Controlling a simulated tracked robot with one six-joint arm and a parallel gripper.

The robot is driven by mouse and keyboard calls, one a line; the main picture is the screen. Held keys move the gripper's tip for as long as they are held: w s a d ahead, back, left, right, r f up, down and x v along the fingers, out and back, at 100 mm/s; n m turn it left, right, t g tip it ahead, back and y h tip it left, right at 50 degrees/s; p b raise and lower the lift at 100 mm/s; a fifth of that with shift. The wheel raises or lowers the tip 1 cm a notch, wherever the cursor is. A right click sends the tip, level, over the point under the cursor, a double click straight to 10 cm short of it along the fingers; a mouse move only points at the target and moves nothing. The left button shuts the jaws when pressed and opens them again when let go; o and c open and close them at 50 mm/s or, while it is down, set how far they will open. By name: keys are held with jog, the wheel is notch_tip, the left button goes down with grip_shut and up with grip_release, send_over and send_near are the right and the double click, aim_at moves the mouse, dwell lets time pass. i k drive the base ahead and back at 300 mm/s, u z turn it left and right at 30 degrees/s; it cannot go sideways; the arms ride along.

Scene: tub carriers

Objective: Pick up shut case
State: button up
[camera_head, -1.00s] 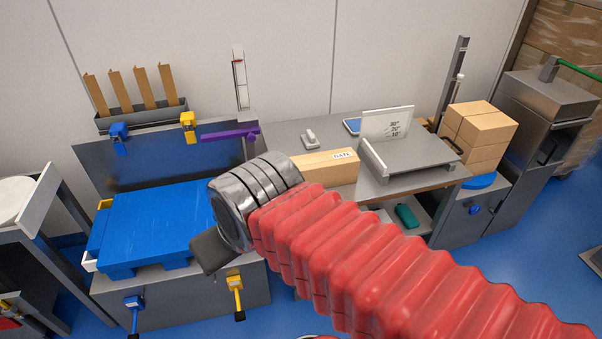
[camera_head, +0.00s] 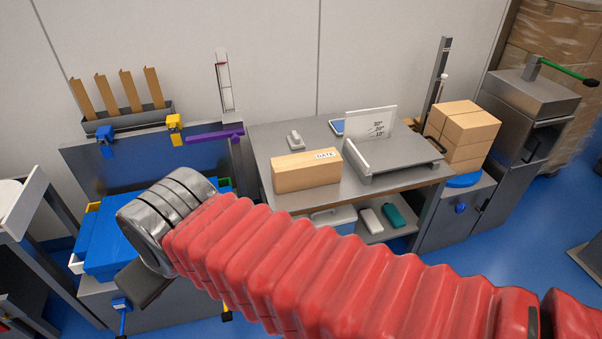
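On the low shelf under the grey bench are a teal case (camera_head: 402,210), a whitish rounded case (camera_head: 369,220) and a pale blue-grey box (camera_head: 336,219) partly hidden behind my red arm. The teal and whitish ones look closed; I cannot tell which is the task's shut case. My gripper (camera_head: 143,285) is at the left, in front of the blue stand and well apart from the shelf. Only a dark flat part of it shows below the metal wrist. Its fingertips are not clear and I see nothing held in it.
The grey bench (camera_head: 268,145) carries a wooden block marked "DATE" (camera_head: 305,172) and a grey sloped stand (camera_head: 393,160). Cardboard boxes (camera_head: 464,128) stand on a cabinet at right. Blue floor (camera_head: 520,255) is open at right.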

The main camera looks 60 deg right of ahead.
aim_at(292, 172)
jog(key=z, duration=0.1)
jog(key=i, duration=1)
jog(key=u, duration=0.1)
